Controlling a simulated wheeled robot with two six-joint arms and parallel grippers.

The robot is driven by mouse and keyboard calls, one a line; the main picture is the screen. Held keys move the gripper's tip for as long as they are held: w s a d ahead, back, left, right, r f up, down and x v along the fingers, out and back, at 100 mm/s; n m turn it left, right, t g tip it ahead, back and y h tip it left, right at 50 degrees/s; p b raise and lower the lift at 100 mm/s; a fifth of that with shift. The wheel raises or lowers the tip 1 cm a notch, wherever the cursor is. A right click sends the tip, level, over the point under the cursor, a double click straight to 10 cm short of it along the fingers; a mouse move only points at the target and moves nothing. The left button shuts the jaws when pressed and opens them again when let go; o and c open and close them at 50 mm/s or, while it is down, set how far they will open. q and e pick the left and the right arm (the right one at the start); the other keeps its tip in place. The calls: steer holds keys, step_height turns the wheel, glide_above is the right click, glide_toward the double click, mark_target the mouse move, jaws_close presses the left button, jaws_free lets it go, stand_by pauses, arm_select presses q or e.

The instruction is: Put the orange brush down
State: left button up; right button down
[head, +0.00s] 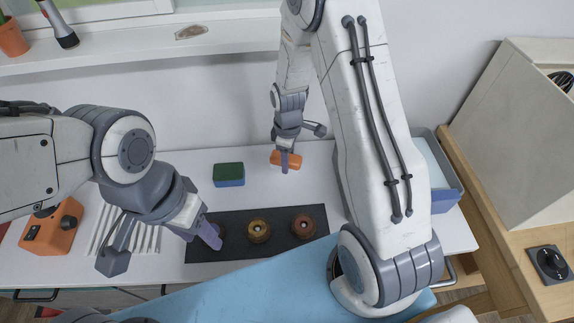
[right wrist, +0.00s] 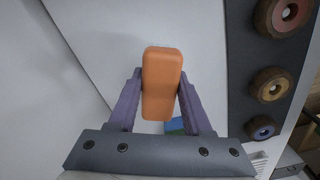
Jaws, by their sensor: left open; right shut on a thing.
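The orange brush (head: 291,158) is between the fingers of my right gripper (head: 286,150), near the back of the white table (head: 200,200). The right wrist view shows the brush (right wrist: 162,82) pinched between both purple fingers of this gripper (right wrist: 161,88). I cannot tell whether the brush touches the table. My left gripper (head: 162,246) is open and empty, with one finger over the left end of the dark mat (head: 281,243).
Several round hubs, one brown-gold (head: 259,231) and one reddish (head: 303,226), sit on the mat. A green and blue block (head: 229,174) lies left of the brush. A grey-blue bin (head: 447,190) stands at right. Bare table lies between block and brush.

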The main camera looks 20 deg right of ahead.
mark_target(288, 175)
step_height(288, 175, down, 4)
steer(key=shift+r+p, duration=0.1)
steer(key=shift+p, duration=0.45)
steer(key=shift+f, duration=0.2)
steer(key=shift+f, duration=0.15)
steer(key=shift+c, duration=1.7)
jaws_free()
